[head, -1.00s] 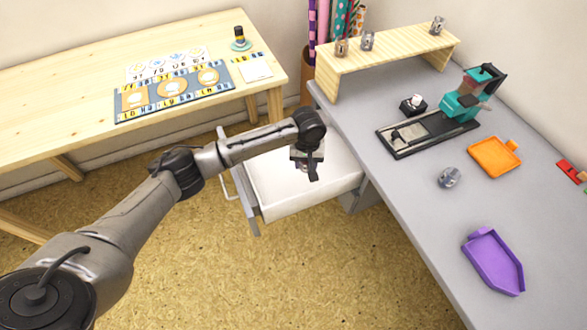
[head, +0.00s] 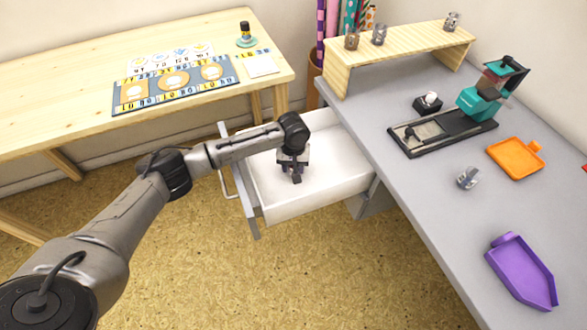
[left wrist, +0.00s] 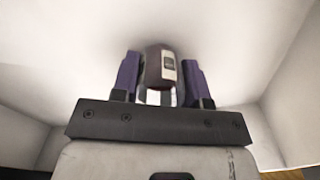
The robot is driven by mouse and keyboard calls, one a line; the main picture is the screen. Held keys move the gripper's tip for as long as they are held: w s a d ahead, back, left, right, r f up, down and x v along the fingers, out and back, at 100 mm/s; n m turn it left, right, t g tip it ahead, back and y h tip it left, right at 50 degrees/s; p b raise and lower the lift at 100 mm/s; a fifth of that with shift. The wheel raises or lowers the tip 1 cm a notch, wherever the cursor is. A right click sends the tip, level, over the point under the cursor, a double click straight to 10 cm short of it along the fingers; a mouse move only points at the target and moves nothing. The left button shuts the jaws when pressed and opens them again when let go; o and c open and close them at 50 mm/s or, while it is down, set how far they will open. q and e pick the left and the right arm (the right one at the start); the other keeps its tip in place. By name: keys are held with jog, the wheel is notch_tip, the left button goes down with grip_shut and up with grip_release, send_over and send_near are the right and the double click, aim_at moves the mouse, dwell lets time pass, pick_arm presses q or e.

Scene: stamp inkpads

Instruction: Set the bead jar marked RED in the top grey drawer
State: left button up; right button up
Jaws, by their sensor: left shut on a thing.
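My left gripper (head: 296,177) is inside the open grey drawer (head: 322,205), pointing down over its white floor. In the left wrist view the two purple-grey fingers (left wrist: 161,82) are shut on a dark reddish bead jar (left wrist: 154,63) with a pale label. The label is too small to read. The jar is close to the drawer floor; I cannot tell whether it touches. In the head view the jar is mostly hidden by the gripper. My right gripper is not in view.
The drawer is pulled out from the grey desk (head: 425,215). A clear jar (head: 468,178) lies on the desk near an orange tray (head: 515,160) and a purple tray (head: 522,272). More jars stand on the wooden shelf (head: 410,48). The drawer floor around the gripper is clear.

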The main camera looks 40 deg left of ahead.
pick_arm(q)
jog(key=shift+r, duration=0.1)
jog(key=shift+w+p, duration=0.1)
jog(key=shift+p, duration=0.25)
jog(key=o, duration=0.9)
jog(key=shift+f, duration=0.2)
jog(key=shift+r+b, duration=0.1)
jog(key=shift+b, duration=0.25)
notch_tip(320, 180, up, 12)
jog(key=p, duration=0.6)
jog(key=shift+r, duration=0.1)
